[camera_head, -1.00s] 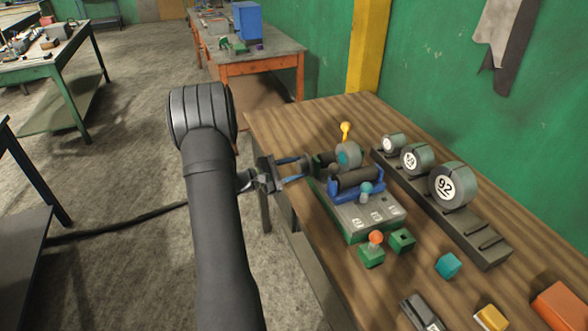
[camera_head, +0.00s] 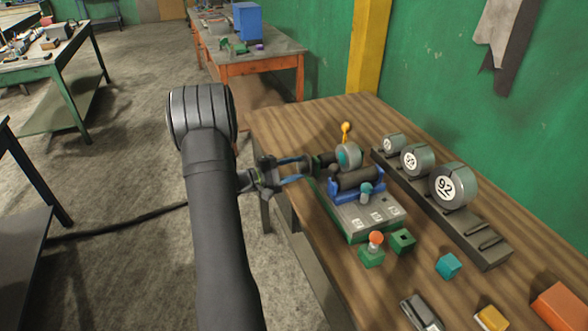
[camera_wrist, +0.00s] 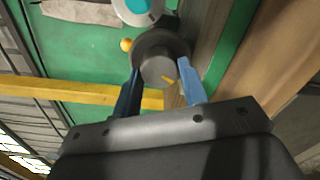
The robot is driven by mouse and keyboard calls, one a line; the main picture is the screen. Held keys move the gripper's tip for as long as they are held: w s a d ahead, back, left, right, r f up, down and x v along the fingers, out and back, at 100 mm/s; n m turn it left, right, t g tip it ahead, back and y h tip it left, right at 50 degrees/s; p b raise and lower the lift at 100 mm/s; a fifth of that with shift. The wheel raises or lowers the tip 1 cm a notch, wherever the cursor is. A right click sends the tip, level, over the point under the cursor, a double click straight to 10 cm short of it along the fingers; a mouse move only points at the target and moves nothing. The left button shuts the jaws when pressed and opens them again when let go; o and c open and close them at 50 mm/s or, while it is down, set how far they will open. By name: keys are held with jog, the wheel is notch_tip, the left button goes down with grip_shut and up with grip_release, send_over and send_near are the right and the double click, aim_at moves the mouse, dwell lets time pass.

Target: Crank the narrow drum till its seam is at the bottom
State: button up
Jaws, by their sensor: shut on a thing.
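My gripper (camera_head: 311,164) reaches in from the left side of the bench. Its two blue fingers are shut on a dark round knob (camera_wrist: 158,70) at the left end of the green-based machine. The knob's grey end face carries a yellow mark, low and to the right in the wrist view. Just behind it stands a narrow grey drum (camera_head: 347,154) with a teal face, partly cut off at the top of the wrist view (camera_wrist: 138,8). A wide dark roller (camera_head: 358,178) lies in a blue cradle in front of it. I cannot make out a seam on the drum.
A yellow-topped lever (camera_head: 346,130) stands behind the drum. A rack (camera_head: 440,208) holds numbered grey drums to the right. An orange-topped knob (camera_head: 376,239), a green block (camera_head: 402,240) and a teal cube (camera_head: 448,265) sit in front. Bare bench lies at the back left.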

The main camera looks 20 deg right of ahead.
dwell(0.3)
jog(key=o, duration=1)
jog(key=a, duration=1.7)
jog(key=shift+a, duration=0.25)
jog(key=shift+d, duration=0.1)
jog(key=d, duration=1.7)
jog(key=shift+d, duration=0.2)
jog(key=shift+a, duration=0.15)
